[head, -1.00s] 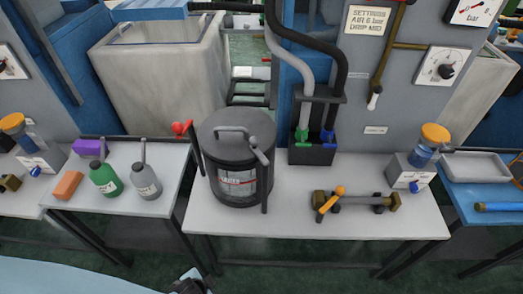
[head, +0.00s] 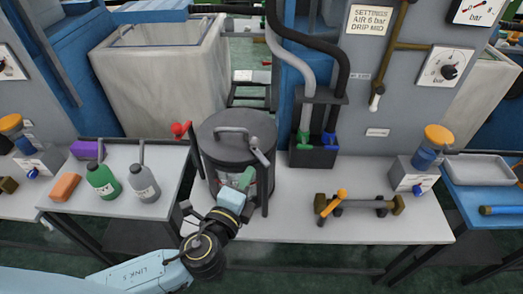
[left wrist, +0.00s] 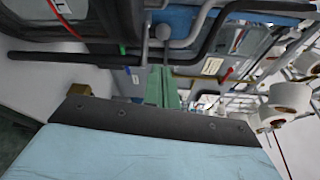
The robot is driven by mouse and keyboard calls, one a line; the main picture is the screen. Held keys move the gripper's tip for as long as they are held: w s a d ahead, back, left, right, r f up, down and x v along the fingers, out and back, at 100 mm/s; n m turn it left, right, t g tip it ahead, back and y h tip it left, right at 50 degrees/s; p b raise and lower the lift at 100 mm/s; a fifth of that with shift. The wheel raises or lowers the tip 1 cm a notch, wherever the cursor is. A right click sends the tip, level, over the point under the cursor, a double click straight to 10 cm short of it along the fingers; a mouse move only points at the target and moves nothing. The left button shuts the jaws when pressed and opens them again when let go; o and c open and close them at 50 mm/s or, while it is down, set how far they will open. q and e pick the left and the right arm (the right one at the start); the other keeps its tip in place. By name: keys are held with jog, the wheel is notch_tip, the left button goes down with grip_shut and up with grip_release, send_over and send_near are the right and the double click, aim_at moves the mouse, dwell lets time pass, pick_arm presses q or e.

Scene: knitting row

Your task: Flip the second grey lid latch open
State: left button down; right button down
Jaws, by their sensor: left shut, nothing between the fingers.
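The dark grey pot (head: 212,172) stands on the white table, with its round lid (head: 222,133) on top and an arched handle on the lid. A grey latch (head: 257,150) with a rounded knob hangs at the lid's right front edge, tilted down to the right. A red-ended latch (head: 180,129) sticks out at the lid's left side. My left gripper (head: 246,177) is shut and empty, its green fingers in front of the pot, just below the grey latch. In the left wrist view the shut fingers (left wrist: 162,82) point toward a grey knob (left wrist: 163,32). My gripper hides part of the pot's label.
A black holder (head: 313,156) with green and blue hose ends stands right of the pot. A brass fitting with an orange lever (head: 333,203) lies on the right of the table. Bottles (head: 103,180) stand on the left table.

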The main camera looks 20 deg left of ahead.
aim_at(262, 156)
pick_arm(q)
jog(key=w, duration=1)
jog(key=shift+d+f, duration=0.15)
jog(key=shift+f, duration=0.2)
jog(key=shift+y, duration=0.3)
